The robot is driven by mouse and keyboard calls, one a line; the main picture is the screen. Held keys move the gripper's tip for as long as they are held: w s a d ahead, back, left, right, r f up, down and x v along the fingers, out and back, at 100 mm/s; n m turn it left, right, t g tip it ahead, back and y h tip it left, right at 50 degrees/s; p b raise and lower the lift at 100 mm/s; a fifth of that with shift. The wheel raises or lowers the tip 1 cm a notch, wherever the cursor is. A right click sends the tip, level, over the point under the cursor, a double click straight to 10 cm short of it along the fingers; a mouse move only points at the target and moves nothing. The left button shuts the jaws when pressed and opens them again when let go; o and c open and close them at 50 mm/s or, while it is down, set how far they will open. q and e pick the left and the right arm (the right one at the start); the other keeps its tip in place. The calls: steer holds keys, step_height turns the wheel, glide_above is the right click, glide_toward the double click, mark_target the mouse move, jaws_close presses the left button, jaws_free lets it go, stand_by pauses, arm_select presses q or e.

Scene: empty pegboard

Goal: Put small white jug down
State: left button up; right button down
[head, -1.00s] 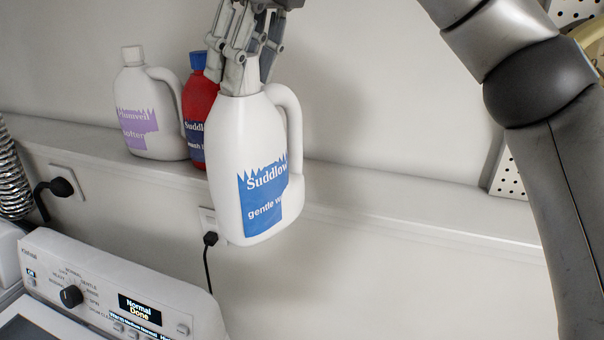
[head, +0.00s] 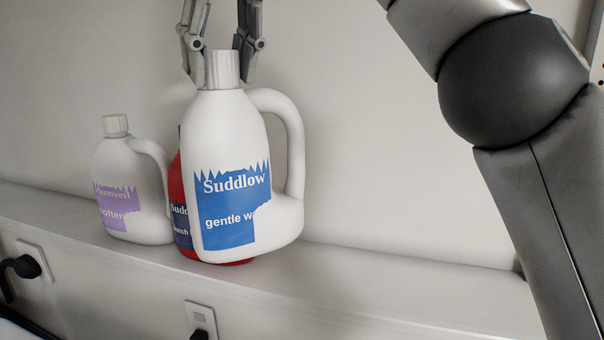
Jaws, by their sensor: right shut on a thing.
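The white jug (head: 228,140) has a blue "Suddlow" label, a ribbed white cap and a handle on its right side. It stands nearly upright in front of the wall ledge (head: 350,290), its base at the ledge's level in the picture. I cannot tell whether the base touches the ledge. My right gripper (head: 222,66) comes down from above and is shut on the jug's cap, one finger on each side. My left gripper is not in view.
A white jug with a purple label (head: 118,170) stands on the ledge at the left. A red bottle (head: 177,180) is mostly hidden behind the held jug. The ledge to the right is clear. Sockets with black plugs (head: 27,266) are below.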

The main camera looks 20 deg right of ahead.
steer(key=d, duration=0.1)
steer(key=w+d+f, duration=0.2)
steer(key=d, duration=0.1)
arm_select(q)
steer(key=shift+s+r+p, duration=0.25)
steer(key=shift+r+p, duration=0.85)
steer(key=shift+p, duration=0.05)
arm_select(e)
steer(key=w+d+f, duration=0.4)
steer(key=d+f, duration=0.4)
steer(key=f, duration=0.2)
steer(key=shift+w+f, duration=0.3)
steer(key=shift+f, duration=0.05)
steer(key=shift+a, duration=0.1)
steer(key=shift+f, duration=0.15)
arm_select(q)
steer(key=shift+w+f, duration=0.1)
arm_select(e)
steer(key=c, duration=0.8)
jaws_free()
steer(key=shift+s, duration=0.15)
